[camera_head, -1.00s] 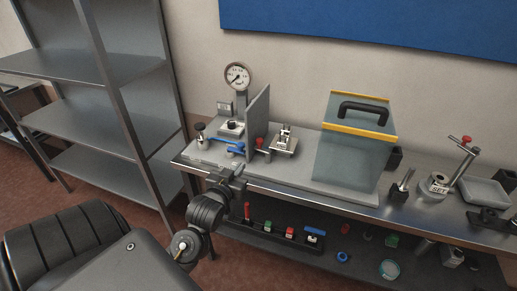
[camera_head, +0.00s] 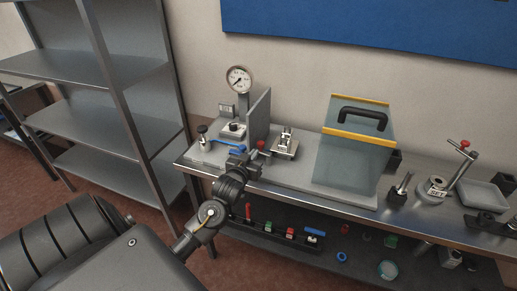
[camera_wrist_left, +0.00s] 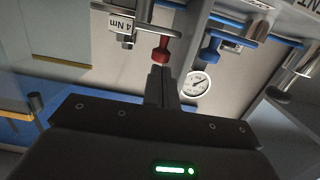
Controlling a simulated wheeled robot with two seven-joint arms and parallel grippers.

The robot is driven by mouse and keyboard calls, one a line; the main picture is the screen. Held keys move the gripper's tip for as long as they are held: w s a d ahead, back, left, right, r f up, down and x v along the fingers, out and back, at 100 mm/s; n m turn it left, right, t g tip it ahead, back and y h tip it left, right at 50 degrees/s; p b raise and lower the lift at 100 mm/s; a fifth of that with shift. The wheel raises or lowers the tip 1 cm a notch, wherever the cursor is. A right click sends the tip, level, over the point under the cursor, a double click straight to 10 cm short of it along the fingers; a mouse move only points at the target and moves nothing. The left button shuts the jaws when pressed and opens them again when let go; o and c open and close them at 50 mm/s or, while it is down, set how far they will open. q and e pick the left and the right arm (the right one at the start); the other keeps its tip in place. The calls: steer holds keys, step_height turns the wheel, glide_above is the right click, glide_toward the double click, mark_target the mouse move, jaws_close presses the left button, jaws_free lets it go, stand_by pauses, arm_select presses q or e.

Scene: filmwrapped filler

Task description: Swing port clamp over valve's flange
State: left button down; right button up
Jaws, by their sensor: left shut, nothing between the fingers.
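My left gripper (camera_head: 250,156) is shut and empty at the front edge of the bench fixture, just below a red-knobbed handle (camera_head: 261,145). In the left wrist view the shut fingers (camera_wrist_left: 161,84) point at this red knob (camera_wrist_left: 161,50), with a small apparent gap. A "4 Nm" tag (camera_wrist_left: 122,26) hangs beside it. A blue lever (camera_head: 230,147) lies left of the upright grey plate (camera_head: 259,115); a blue knob (camera_wrist_left: 210,52) shows in the wrist view. I cannot tell for sure which parts are the port clamp and the valve's flange; the arm may hide some. My right gripper is not in view.
A pressure gauge (camera_head: 239,79) stands behind the fixture. A metal clamp block (camera_head: 285,143) sits right of the plate, then a clear box (camera_head: 350,155) with a black handle. A lower shelf holds several coloured parts. An empty grey rack (camera_head: 100,110) stands at the left.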

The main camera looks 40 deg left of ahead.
mark_target(258, 145)
arm_select(q)
steer(key=shift+p+x, duration=0.45)
steer(key=shift+x, duration=1.35)
steer(key=shift+w+a+r+p, duration=0.2)
steer(key=shift+a+p, duration=0.1)
steer(key=shift+p, duration=0.2)
steer(key=shift+w+a, duration=0.1)
steer(key=shift+a, duration=0.15)
steer(key=shift+f, duration=0.2)
steer(key=shift+s+d, duration=0.15)
steer(key=shift+s, duration=0.15)
steer(key=b+v, duration=0.2)
steer(key=v, duration=0.8)
